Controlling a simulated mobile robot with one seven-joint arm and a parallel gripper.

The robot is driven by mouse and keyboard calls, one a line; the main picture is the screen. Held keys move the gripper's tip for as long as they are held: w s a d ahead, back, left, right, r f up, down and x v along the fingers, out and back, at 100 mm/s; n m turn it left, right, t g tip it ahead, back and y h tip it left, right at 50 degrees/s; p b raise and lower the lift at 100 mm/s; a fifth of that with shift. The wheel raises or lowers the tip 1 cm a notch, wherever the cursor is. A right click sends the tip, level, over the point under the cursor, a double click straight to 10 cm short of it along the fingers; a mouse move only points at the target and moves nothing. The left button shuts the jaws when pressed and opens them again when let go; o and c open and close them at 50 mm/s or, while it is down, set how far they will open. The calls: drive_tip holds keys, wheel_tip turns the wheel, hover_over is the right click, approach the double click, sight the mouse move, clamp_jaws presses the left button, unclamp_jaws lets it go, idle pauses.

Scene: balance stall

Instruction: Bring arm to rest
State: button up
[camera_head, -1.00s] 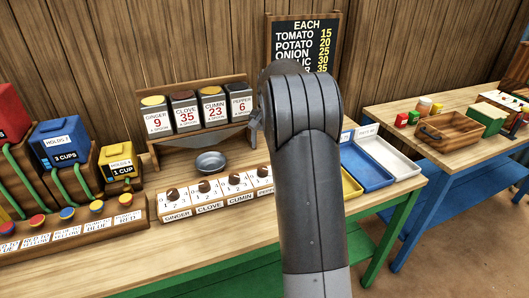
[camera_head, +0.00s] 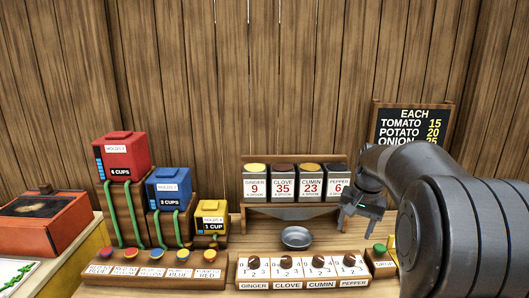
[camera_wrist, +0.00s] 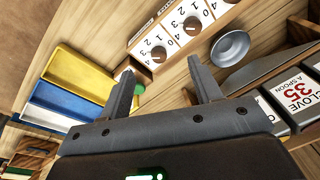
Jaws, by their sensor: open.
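My gripper (camera_head: 362,203) is at the right of the spice rack in the head view, above the counter. In the wrist view its two fingers (camera_wrist: 163,95) are spread apart with nothing between them, so it is open and empty. Part of my arm fills the right side of the head view and hides what lies behind it.
Spice boxes (camera_head: 296,181) stand on a rack above a grey bowl (camera_head: 296,237). A dial panel (camera_head: 302,269) and a button panel (camera_head: 154,271) line the counter front. Red (camera_head: 121,155), blue (camera_head: 168,188) and yellow (camera_head: 211,217) containers stand left. Yellow (camera_wrist: 81,75), blue (camera_wrist: 60,101) and white trays show in the wrist view.

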drive_tip(key=s+a+n+t, duration=0.2)
drive_tip(key=s+a, duration=0.3)
drive_tip(key=s, duration=0.9)
drive_tip(key=s+a+r+n+t, duration=0.1)
drive_tip(key=s+a+n, duration=0.2)
drive_tip(key=s, duration=1.2)
drive_tip(key=shift+s+a+t+h, duration=0.2)
drive_tip(key=shift+a+t+h, duration=0.15)
drive_tip(key=shift+a, duration=0.75)
drive_tip(key=shift+c, duration=0.4)
